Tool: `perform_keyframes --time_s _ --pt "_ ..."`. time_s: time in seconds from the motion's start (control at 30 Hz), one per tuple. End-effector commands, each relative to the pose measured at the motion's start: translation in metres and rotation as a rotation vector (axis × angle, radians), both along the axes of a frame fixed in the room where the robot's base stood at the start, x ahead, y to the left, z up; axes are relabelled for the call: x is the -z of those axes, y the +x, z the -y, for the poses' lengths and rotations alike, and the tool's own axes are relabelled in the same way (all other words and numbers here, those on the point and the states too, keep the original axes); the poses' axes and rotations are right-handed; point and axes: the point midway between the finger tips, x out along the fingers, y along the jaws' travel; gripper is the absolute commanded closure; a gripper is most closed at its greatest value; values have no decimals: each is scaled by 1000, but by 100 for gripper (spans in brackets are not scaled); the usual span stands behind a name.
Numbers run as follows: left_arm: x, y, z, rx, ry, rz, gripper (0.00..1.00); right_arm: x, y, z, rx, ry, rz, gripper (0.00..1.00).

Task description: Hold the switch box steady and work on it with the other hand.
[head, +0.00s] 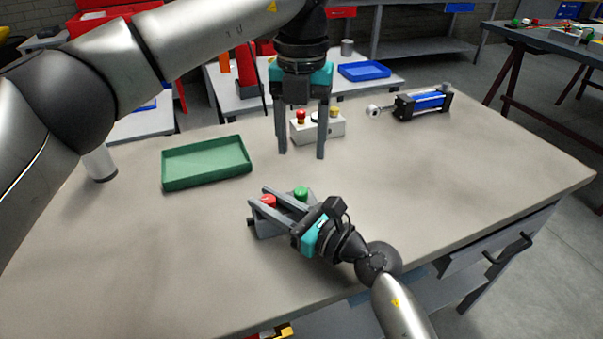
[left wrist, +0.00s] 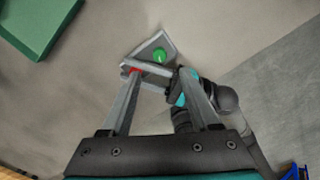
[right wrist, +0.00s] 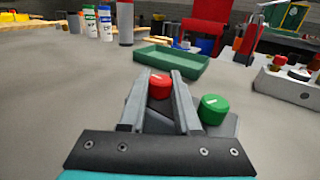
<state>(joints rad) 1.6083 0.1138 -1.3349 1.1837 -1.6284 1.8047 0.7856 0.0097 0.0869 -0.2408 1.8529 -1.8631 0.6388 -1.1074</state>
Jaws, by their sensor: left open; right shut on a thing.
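The grey switch box (head: 264,229) lies on the workbench near its front, with a red button (head: 268,201) and a green button (head: 301,192) on top. My right gripper (head: 259,196) is shut on the switch box, with its fingers on either side of the red button. In the right wrist view the green button (right wrist: 213,108) stands just outside the fingers. My left gripper (head: 301,155) is open and empty, pointing down above the bench behind the box. The left wrist view shows the green button (left wrist: 159,55) beyond its fingertips; the red button is mostly hidden there.
A green tray (head: 207,165) lies left of the box. A pale control box (head: 330,131) with red and yellow knobs stands behind my left gripper. A blue-and-black cylinder (head: 424,103) lies at the back right. The bench's right side is clear.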

Motion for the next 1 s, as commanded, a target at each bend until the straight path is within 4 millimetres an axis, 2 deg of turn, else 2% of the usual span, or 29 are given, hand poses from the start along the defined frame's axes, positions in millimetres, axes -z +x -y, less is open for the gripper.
perform_keyframes --time_s 0.3,0.57,0.77,1.0 --pt "-22 0 0 412 2 0 38 1 -1 -1 -3 0 -3 100" --pt "-25 0 0 556 2 -2 38 1 -1 -1 -3 1 -2 100" --pt "0 -1 0 565 2 -5 38 1 -1 -1 -3 1 -2 100" --pt "49 -1 -1 562 2 -5 38 0 -1 -1 -3 1 -2 100"
